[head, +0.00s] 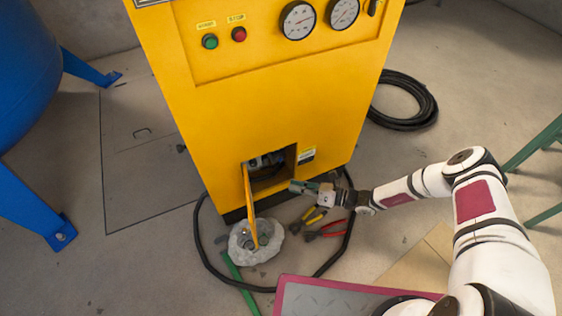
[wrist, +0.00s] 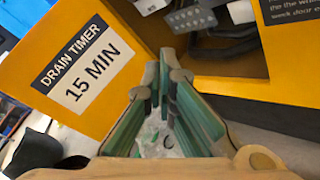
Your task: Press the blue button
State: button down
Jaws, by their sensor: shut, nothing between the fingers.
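No blue button can be made out in either view. The yellow cabinet (head: 270,110) has a low open compartment (head: 272,178). Its small yellow door (head: 249,205) stands swung open and shows in the wrist view with a "DRAIN TIMER 15 MIN" label (wrist: 78,65). Inside the compartment is a grey unit (wrist: 190,18) with small keys, partly cut off by the frame's top edge. My gripper (head: 294,186) is shut and empty just in front of the opening. In the wrist view its fingertips (wrist: 166,62) point toward the compartment, apart from the grey unit.
A green button (head: 210,41) and a red button (head: 239,34) sit high on the cabinet, beside gauges. A blue tank (head: 25,70) stands left.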

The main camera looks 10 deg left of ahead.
jog(key=w+a+b, duration=0.3)
jog(key=w+a, duration=0.1)
jog(key=w, duration=0.2)
jog(key=shift+b, duration=0.35)
jog(key=shift+w+a, duration=0.1)
dwell(1.1)
jog(key=shift+w+a+b, duration=0.2)
jog(key=shift+w+b, duration=0.1)
jog(key=shift+b, duration=0.1)
jog(key=shift+w+a+b, duration=0.25)
jog(key=shift+w+b, duration=0.15)
jog(key=shift+b, duration=0.05)
dwell(0.7)
jog(key=shift+s+d, duration=0.1)
jog(key=shift+s+d+p, duration=0.4)
jog(key=shift+s+p, duration=0.1)
jog(key=shift+s, duration=0.15)
jog(key=shift+s+d+p, duration=0.55)
jog(key=shift+s+d, duration=0.15)
jog(key=shift+s, duration=0.35)
jog(key=shift+s+d+p, duration=0.55)
jog(key=shift+s+d, duration=0.15)
jog(key=shift+s, duration=0.35)
